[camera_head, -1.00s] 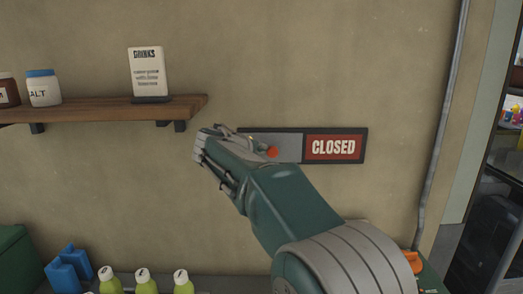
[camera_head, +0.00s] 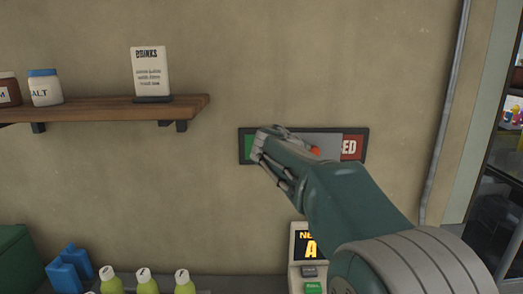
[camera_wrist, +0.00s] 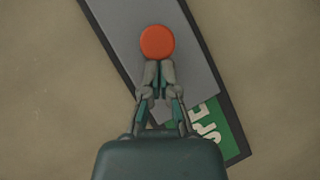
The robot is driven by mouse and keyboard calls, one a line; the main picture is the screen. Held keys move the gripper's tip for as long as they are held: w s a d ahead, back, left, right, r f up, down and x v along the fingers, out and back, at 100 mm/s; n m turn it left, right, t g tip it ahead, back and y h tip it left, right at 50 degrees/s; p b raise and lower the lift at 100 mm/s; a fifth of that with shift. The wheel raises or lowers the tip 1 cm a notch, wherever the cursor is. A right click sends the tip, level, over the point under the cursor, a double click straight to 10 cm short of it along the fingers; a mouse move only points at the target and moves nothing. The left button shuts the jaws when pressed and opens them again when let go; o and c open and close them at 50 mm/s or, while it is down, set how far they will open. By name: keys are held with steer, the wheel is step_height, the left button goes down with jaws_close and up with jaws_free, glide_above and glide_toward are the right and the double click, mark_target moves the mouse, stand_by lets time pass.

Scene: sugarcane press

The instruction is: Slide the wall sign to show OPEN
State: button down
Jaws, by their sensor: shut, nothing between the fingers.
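The wall sign (camera_head: 241,147) is a dark-framed board on the wall with a grey sliding panel (camera_head: 328,147). In the wrist view part of the green side (camera_wrist: 222,128) shows letters of OPEN. An orange-red round knob (camera_wrist: 157,42) sits on the panel. My gripper (camera_wrist: 160,66) is shut and empty, its fingertips right at the knob's edge. In the head view my gripper (camera_head: 268,140) and arm cover part of the sign.
A wooden shelf (camera_head: 100,108) with jars and a drinks card (camera_head: 151,73) is on the wall at left. A device with a lit display (camera_head: 307,245) stands below the sign. Green bottles (camera_head: 147,283) stand at the bottom. A vertical pipe (camera_head: 446,110) runs at right.

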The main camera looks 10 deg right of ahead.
glide_toward(335, 149)
steer(key=x, duration=0.4)
steer(key=shift+w+d+f, duration=0.1)
steer(key=shift+w+d, duration=0.05)
steer(key=shift+d, duration=0.2)
